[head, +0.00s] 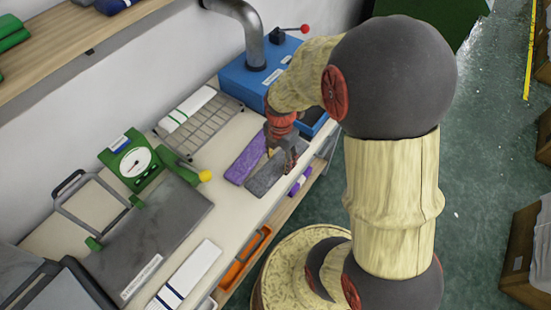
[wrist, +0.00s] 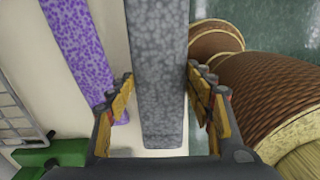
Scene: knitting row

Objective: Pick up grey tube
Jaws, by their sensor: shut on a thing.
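The grey tube (head: 264,179) is a flat, speckled grey length near the front edge of the bench in the head view. In the wrist view the grey tube (wrist: 160,60) runs lengthwise between the two fingers. My gripper (head: 286,161) is over the tube's right part, and in the wrist view my gripper (wrist: 163,100) is shut on it. I cannot tell whether the tube is clear of the bench. A purple tube (head: 247,159) lies beside it, apart from the fingers; it also shows in the wrist view (wrist: 76,45).
A wire rack (head: 205,125) with a white piece, a green dial device (head: 132,160) and a blue machine (head: 250,76) stand on the bench. A white striped piece (head: 190,270) lies toward the front. An orange bin (head: 240,260) and another purple piece (head: 300,181) are below the bench edge.

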